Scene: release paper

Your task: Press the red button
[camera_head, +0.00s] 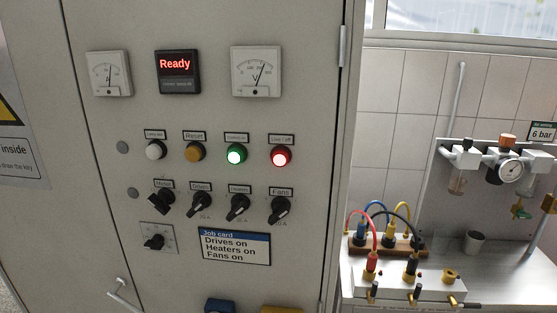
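The red button (281,157) is a round lit button in a pale ring, at the right end of the button row on the grey cabinet door (330,130). A small label (281,140) above it is too small to read surely. Left of it in the row are a lit green button (236,154), an amber button (194,152) labelled Reset and a white button (156,150). Neither of my grippers is in view, and nothing covers the red button.
Several black rotary knobs (238,207) sit below the buttons, above a job card (234,247). Two meters (256,72) and a "Ready" display (177,72) are above. A door handle (125,298) is low left. A bench (500,265) with cables stands right. Space before the buttons looks clear.

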